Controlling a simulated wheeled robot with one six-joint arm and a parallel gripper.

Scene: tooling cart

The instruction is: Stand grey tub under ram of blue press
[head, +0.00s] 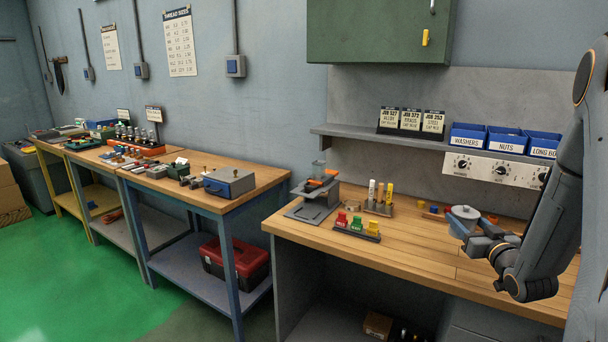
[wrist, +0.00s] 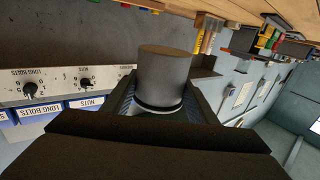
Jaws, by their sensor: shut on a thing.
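The grey tub (wrist: 163,78) is a plain grey cylinder with a dark band, held between the bluish finger pads of my gripper (wrist: 158,105) in the wrist view. In the head view the tub's pale round top (head: 465,212) shows at my gripper (head: 464,226), over the right part of the wooden workbench (head: 430,258). Its underside is hidden there, and I cannot tell the gap to the bench. A press-like device (head: 318,190) with a grey base and an orange part stands at the bench's left end, well left of my gripper. I see no clearly blue press.
A block with red, green and yellow pieces (head: 357,228) and a rack of upright markers (head: 379,200) stand right of the press-like device. Small orange pieces lie near my gripper. A shelf with blue bins (head: 467,137) and a knob panel (head: 497,170) are behind. The bench front is clear.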

